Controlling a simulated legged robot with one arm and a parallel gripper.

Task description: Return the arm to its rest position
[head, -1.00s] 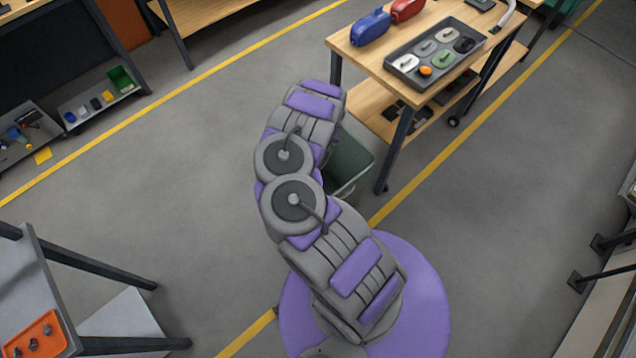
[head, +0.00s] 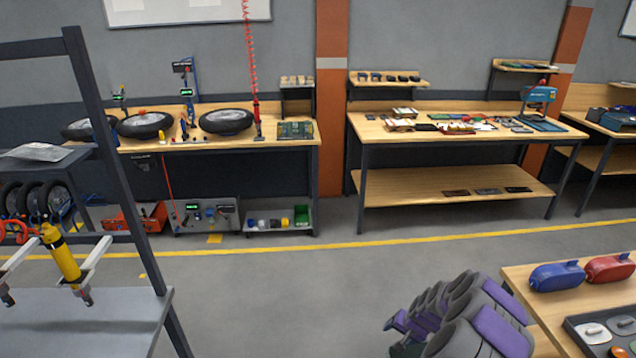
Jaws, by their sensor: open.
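The arm's base is out of view.
The near table bears a blue case (head: 557,277), a red case (head: 610,268) and a dark tray (head: 580,322). A grey metal stand (head: 85,325) is at the left. Workbenches (head: 455,137) line the back wall. The middle floor (head: 290,300) is clear.

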